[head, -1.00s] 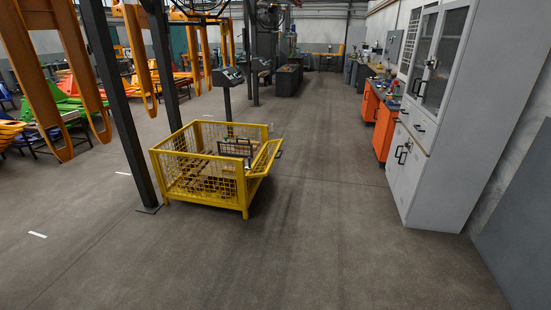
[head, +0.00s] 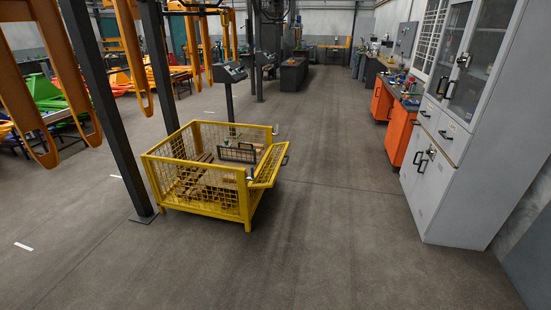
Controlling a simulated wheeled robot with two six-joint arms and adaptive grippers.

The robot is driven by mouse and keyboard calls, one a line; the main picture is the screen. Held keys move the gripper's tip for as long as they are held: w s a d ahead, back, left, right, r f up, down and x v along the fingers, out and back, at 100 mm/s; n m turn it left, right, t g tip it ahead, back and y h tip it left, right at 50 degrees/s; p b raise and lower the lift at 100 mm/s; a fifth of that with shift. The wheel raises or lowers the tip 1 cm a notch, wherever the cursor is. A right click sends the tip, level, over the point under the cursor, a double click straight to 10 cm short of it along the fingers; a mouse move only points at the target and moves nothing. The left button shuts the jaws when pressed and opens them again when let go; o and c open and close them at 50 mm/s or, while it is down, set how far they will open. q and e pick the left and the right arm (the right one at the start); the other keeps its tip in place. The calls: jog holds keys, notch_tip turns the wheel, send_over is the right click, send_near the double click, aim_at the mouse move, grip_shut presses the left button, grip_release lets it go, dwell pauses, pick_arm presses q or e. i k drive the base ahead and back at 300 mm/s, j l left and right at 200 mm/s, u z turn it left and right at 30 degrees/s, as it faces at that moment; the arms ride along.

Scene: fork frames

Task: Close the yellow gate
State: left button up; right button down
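The yellow gate (head: 268,166) is the mesh flap on the right side of a yellow mesh crate (head: 197,214). It is tilted outward from the crate, so it stands open. Inside the crate are brown pieces and a dark rack-like item (head: 237,153). The crate stands on the floor ahead, a little left of the middle of the view. Neither of my grippers shows in the head view.
A dark post (head: 105,110) stands close by the crate's left side. A grey cabinet (head: 465,110) and orange workbenches (head: 401,132) line the right wall. Orange hooks (head: 35,80) hang at the upper left. The floor (head: 330,230) right of the crate and in front is clear.

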aim_at(251, 185)
jog(key=i+u, duration=0.1)
jog(key=i, duration=0.45)
jog(key=i+l+u, duration=0.1)
jog(key=i, duration=0.45)
jog(key=i+l+u, duration=0.1)
jog(key=i, duration=0.45)
jog(key=i+l+u, duration=0.1)
jog(key=i, duration=0.45)
jog(key=i+l+u, duration=0.1)
jog(key=i+l, duration=0.2)
jog(key=i, duration=0.25)
